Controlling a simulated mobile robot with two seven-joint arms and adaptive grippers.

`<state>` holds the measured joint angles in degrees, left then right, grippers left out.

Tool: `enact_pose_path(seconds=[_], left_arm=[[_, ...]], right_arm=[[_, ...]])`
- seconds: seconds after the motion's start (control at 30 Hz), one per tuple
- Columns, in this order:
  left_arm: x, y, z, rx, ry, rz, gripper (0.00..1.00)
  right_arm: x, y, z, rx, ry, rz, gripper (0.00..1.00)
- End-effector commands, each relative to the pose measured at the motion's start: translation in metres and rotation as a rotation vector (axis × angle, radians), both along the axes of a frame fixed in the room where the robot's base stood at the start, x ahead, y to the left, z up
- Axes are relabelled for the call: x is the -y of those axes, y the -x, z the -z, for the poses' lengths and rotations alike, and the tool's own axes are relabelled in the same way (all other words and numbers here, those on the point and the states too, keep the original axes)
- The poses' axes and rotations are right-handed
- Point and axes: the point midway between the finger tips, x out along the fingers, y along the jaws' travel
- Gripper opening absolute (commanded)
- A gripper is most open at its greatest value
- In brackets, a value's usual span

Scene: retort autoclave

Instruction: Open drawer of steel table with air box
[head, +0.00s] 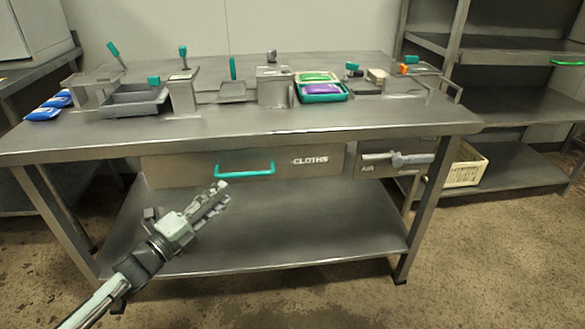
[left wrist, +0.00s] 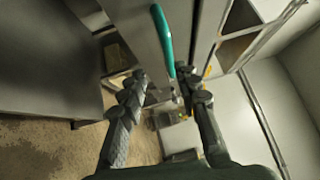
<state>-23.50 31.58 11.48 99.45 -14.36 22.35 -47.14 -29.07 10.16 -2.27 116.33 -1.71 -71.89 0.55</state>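The steel table (head: 250,128) fills the middle of the head view. Under its top is a drawer (head: 185,168) labelled CLOTHS, its front looking flush and shut. A teal bar handle (head: 245,172) is on the drawer front; a teal handle also shows in the left wrist view (left wrist: 164,40), beyond the fingers. The air box (head: 370,171), labelled AIR, with a grey lever, is under the top right of the drawer. My left gripper (head: 221,190) is just below and left of the handle in the picture; the left wrist view shows its fingers (left wrist: 163,82) apart, holding nothing. My right gripper is out of view.
Several grey fixtures, a grey tray (head: 133,111), blue packets (head: 50,105) and a teal tray (head: 322,98) with coloured items stand on the tabletop. The lower shelf (head: 300,225) looks bare. A cream crate (head: 465,170) and shelving (head: 510,105) are at right.

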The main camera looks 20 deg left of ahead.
Motion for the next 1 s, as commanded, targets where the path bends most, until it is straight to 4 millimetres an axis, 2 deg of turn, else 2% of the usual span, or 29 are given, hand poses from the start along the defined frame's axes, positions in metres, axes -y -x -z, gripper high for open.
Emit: enact_pose_path(seconds=[0.17,0.6,0.73,1.0], left_arm=[[0.005,-0.005,-0.013,0.046,-0.047,0.034,0.32],[0.020,-0.066,-0.021,0.045,-0.042,0.032,0.32],[0.021,-0.073,-0.021,0.043,-0.043,0.032,0.32],[0.022,-0.074,-0.020,0.042,-0.042,0.031,0.31]], right_arm=[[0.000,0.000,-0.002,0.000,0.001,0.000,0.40],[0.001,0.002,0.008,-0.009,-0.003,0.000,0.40],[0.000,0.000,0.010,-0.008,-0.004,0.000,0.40],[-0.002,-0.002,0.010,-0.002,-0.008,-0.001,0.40]])
